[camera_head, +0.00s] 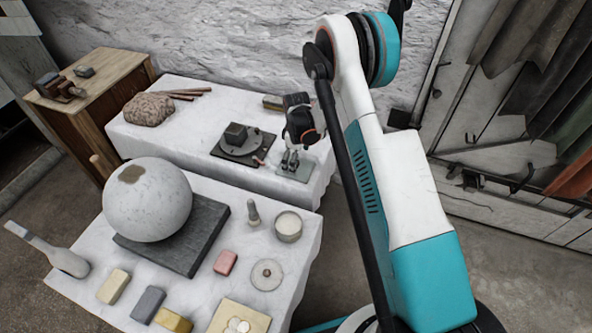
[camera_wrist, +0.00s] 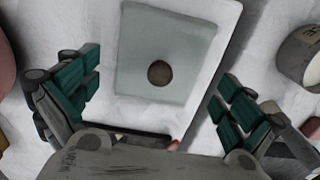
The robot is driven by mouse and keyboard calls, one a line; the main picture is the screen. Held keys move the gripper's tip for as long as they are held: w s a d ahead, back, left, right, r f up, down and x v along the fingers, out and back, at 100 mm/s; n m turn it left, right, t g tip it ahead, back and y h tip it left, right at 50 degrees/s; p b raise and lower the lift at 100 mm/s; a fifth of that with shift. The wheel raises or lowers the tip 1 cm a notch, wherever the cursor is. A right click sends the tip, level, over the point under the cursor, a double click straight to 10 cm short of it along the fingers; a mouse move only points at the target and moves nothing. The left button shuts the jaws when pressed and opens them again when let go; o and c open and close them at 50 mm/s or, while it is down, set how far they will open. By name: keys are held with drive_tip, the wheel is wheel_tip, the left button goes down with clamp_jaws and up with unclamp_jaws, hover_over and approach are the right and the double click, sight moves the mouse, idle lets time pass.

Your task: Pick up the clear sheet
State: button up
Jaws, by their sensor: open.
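The clear sheet (camera_head: 297,178) lies flat near the right end of the rear white-covered table in the head view, looking pale green-grey. In the wrist view the clear sheet (camera_wrist: 190,60) is a pale square on a white surface, with a dark round spot near its middle; I cannot tell whether the spot is on or under it. My gripper (camera_head: 290,161) hangs just over the sheet in the head view and partly hides it. In the wrist view my gripper (camera_wrist: 158,82) is open and empty, its green-padded fingers apart on either side of the sheet.
A dark turntable with a block (camera_head: 240,142) stands close left of the sheet. A small box (camera_head: 272,102) lies behind it. The front table holds a large plaster sphere (camera_head: 147,200), a round tin (camera_head: 288,226) and several small blocks. A wall stands behind.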

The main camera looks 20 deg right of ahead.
wheel_tip(320, 180, down, 3)
drive_tip(key=shift+r+b, duration=0.15)
drive_tip(key=shift+b, duration=0.2)
drive_tip(key=shift+r, duration=0.1)
drive_tip(key=shift+c, duration=0.2)
drive_tip(key=shift+s, duration=0.1)
drive_tip(key=c, duration=1.8)
drive_tip(key=shift+c, duration=0.2)
